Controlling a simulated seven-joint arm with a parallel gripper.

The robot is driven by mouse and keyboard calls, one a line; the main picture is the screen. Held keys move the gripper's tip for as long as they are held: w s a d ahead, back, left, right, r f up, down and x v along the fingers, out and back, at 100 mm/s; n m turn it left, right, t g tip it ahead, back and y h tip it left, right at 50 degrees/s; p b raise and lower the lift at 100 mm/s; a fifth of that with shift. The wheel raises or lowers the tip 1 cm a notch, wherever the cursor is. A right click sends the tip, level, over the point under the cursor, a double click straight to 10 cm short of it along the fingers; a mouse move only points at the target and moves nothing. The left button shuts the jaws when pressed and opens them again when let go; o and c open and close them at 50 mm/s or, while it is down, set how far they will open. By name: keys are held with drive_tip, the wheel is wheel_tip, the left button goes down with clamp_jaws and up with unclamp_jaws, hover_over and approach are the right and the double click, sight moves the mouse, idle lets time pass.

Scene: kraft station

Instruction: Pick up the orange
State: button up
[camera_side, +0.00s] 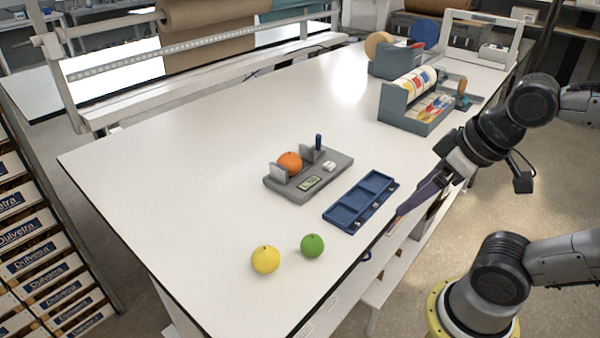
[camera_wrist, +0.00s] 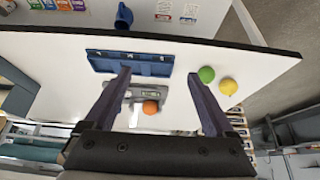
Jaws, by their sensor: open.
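The orange (camera_side: 289,163) sits on a grey scale-like device (camera_side: 330,172) between two upright grey plates, near the middle of the white table. In the wrist view the orange (camera_wrist: 150,107) shows between my fingers, beyond them, on the grey device (camera_wrist: 165,91). My gripper (camera_side: 395,222) is at the table's front edge, right of the blue tray and well apart from the orange. In the wrist view my gripper (camera_wrist: 160,75) has its two fingers spread wide with nothing between them.
A blue compartment tray (camera_side: 345,211) lies between my gripper and the grey device. A yellow fruit (camera_side: 265,260) and a green fruit (camera_side: 312,245) lie at the front. A grey dispenser (camera_side: 400,115) stands at the back right. The table's left part is clear.

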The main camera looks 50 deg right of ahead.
drive_tip(key=shift+o, duration=0.5)
